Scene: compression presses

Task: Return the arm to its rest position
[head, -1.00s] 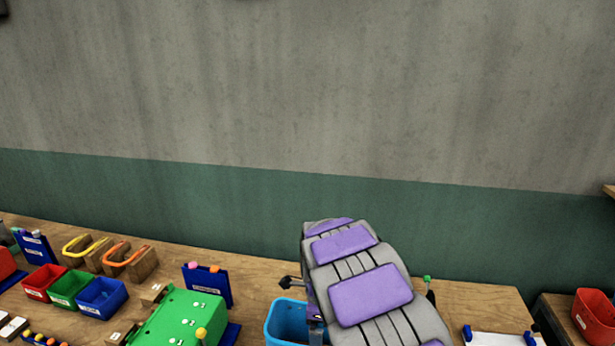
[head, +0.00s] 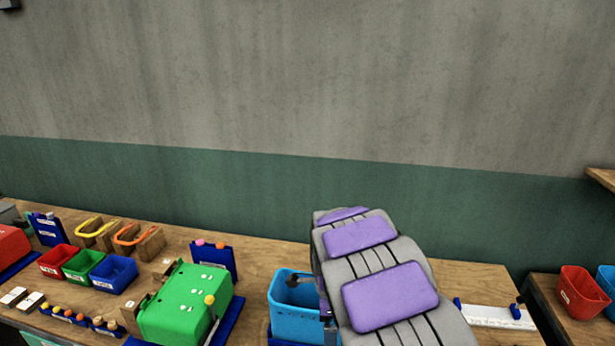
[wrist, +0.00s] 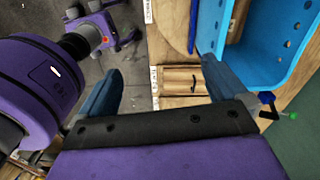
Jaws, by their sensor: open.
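My arm, with its grey sleeve and purple pads, reaches over the bench in the lower middle of the head view. My gripper (wrist: 152,68) shows in the wrist view with its two blue-grey fingers wide apart and nothing held between them. In that view a small wooden block (wrist: 183,82) with a dark handle-like mark lies beyond the fingers, near the right one. My arm hides most of the gripper in the head view.
A light-blue bin (head: 293,315) stands just left of my arm; it also shows in the wrist view (wrist: 252,62). A green press (head: 185,305) stands further left, near small red, green and blue (head: 113,274) bins. A white board (head: 495,318) lies to the right.

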